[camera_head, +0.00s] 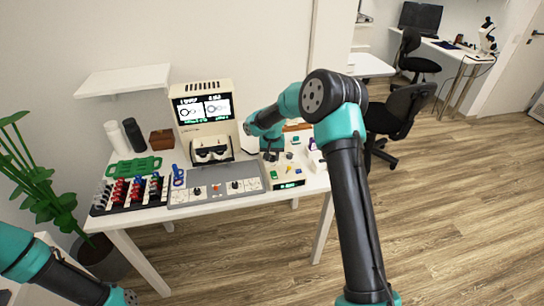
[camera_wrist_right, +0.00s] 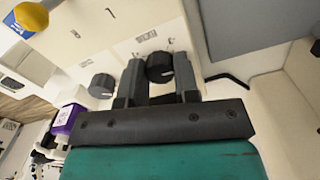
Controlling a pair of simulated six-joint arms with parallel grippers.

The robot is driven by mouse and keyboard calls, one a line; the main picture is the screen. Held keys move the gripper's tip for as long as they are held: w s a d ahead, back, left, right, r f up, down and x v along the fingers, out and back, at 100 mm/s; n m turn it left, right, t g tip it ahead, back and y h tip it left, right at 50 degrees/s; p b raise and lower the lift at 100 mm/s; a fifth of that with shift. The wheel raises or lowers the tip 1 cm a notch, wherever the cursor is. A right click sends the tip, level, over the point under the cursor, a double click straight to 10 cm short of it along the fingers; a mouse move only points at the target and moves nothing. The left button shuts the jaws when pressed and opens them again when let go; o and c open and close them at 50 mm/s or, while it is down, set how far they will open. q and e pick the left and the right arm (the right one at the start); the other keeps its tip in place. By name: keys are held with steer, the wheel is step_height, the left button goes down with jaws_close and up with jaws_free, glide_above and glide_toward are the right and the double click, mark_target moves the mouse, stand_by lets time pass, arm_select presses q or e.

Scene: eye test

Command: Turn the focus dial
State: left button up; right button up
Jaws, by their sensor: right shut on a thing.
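My right gripper (camera_head: 271,156) reaches down at the right part of the white table in the head view. In the right wrist view its two fingers (camera_wrist_right: 160,82) are closed around a black dial (camera_wrist_right: 159,67) on a cream panel (camera_wrist_right: 95,35). A second black dial (camera_wrist_right: 102,85) stands apart, left of the fingers. In the head view the control box (camera_head: 300,182) has coloured buttons, and the gripper hides the held dial. My left gripper is not visible.
The eye test machine (camera_head: 226,92) with a lit screen stands behind a grey tray (camera_head: 215,172). A rack of coloured parts (camera_head: 120,205) is at the left. A purple-capped item (camera_wrist_right: 66,118) is near the panel; a plant (camera_head: 50,190) stands left of the table.

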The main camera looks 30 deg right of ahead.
mark_target(272, 157)
steer(key=shift+n, duration=0.6)
steer(key=n, duration=0.7)
steer(key=shift+n, duration=0.3)
steer(key=o, duration=0.9)
steer(key=shift+o, duration=0.2)
step_height(272, 157, up, 18)
steer(key=shift+f, duration=0.25)
